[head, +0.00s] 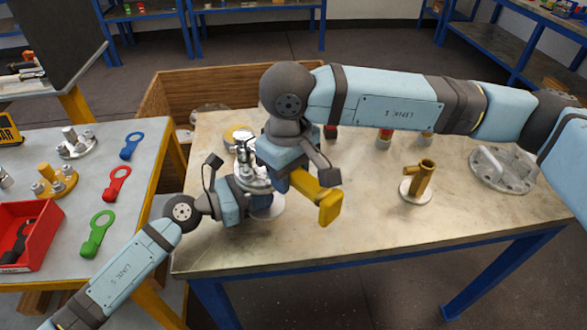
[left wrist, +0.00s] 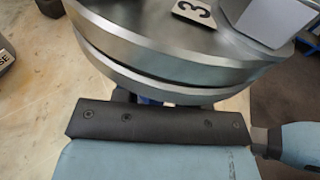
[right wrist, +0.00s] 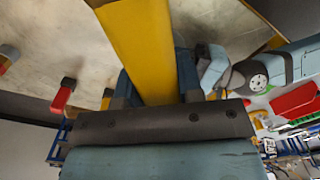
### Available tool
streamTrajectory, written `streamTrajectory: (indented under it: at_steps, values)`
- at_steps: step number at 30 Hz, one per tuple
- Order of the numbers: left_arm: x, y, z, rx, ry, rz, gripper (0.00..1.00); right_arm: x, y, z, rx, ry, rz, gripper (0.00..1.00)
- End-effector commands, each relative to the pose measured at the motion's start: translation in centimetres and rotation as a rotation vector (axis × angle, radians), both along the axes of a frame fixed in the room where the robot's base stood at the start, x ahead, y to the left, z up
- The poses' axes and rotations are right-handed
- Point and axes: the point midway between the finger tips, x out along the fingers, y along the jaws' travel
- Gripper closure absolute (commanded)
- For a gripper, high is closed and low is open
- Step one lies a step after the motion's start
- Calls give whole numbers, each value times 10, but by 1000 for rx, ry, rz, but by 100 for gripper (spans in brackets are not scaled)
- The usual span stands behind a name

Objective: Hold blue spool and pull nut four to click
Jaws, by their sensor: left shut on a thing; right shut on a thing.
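The spool's grey metal flanges (head: 252,180) stand at the left part of the worktable in the head view, with bolts and nuts on top. In the left wrist view two stacked flange discs (left wrist: 170,72) fill the top, with a "3" tag (left wrist: 195,11) beside a large hex nut (left wrist: 270,20). My left gripper (head: 243,187) is shut on the spool below the flanges; the spool's blue part is not clearly visible. My right gripper (head: 288,182) is shut on a yellow wrench (head: 328,207), also large in the right wrist view (right wrist: 140,45). The wrench's working end and nut four are hidden.
A brass fitting (head: 420,183) and a grey flanged plate (head: 502,170) stand at the right of the worktable (head: 360,225). The worktable's front middle is clear.

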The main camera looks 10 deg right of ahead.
Motion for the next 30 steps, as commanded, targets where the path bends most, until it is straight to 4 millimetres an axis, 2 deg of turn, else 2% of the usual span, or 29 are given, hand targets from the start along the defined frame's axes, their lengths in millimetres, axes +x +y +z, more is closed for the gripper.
streamTrajectory:
  at_steps: [15, 23, 24, 27, 30]
  values:
    - [0, 0, 0, 0, 1, 0, 81, 1, 0, 48, 2, -4, 1, 94]
    - [0, 0, 0, 0, 1, 0, 81, 0, 0, 51, 1, -2, 1, 94]
    - [0, 0, 0, 0, 1, 0, 55, 0, 0, 51, 1, -2, 1, 94]
    - [0, 0, 0, 0, 1, 0, 32, 0, 0, 51, 1, -2, 1, 94]
    - [0, 0, 0, 0, 1, 0, 32, 0, 0, 51, 1, -2, 1, 94]
